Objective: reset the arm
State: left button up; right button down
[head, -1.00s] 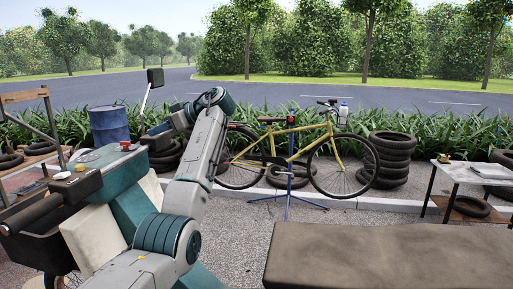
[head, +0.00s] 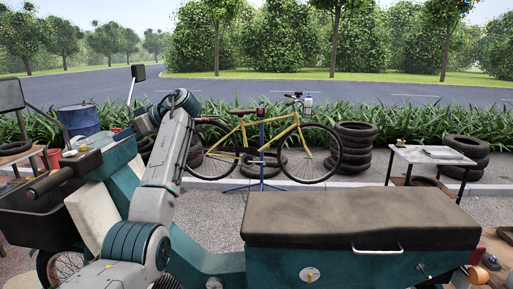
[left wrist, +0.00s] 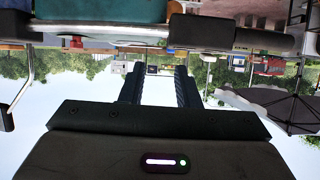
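My left arm rises from the bottom left of the head view, over the teal vehicle (head: 120,165), and bends at a grey and teal joint near its top. My left gripper (head: 143,124) is small and dark there, beyond that joint by the handlebar area, and hard to make out. In the left wrist view, which is upside down, the two black fingers of my left gripper (left wrist: 158,72) stand apart with nothing between them. A dark handlebar (left wrist: 205,32) crosses the top of that view, apart from the fingers. My right gripper is not in view.
The vehicle has a brown padded cover (head: 360,218) and a mirror (head: 138,72). Behind it are a yellow bicycle (head: 243,135) on a blue stand, stacked tires (head: 354,150), a blue barrel (head: 78,120) and a side table (head: 432,154). Open paving lies between the cover and the kerb.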

pick_arm(q)
jog(key=s+a+f+m+t+h, duration=0.1)
jog(key=s+f+m+h, duration=0.15)
jog(key=f, duration=1.35)
jog(key=s+f+m+h, duration=0.2)
jog(key=s+f+m, duration=0.2)
jog(key=f, duration=1.3)
jog(key=s+d+f+m+t+h, duration=0.15)
jog(key=s+f+m, duration=0.25)
jog(key=s+f, duration=1.1)
jog(key=s+d+f+m+h, duration=0.1)
jog(key=s+d+m+h, duration=0.25)
jog(key=s, duration=1.15)
jog(key=s+d+f+m+h, duration=0.1)
jog(key=s+d+m+h, duration=0.3)
jog(key=s, duration=1.1)
notch_tip(320, 180, down, 29)
jog(key=a+g+y+b, duration=0.1)
jog(key=a, duration=0.1)
jog(key=s+a+f+g+b, duration=0.1)
jog(key=s+f, duration=1.7)
jog(key=f, duration=0.4)
jog(key=shift+n, duration=0.4)
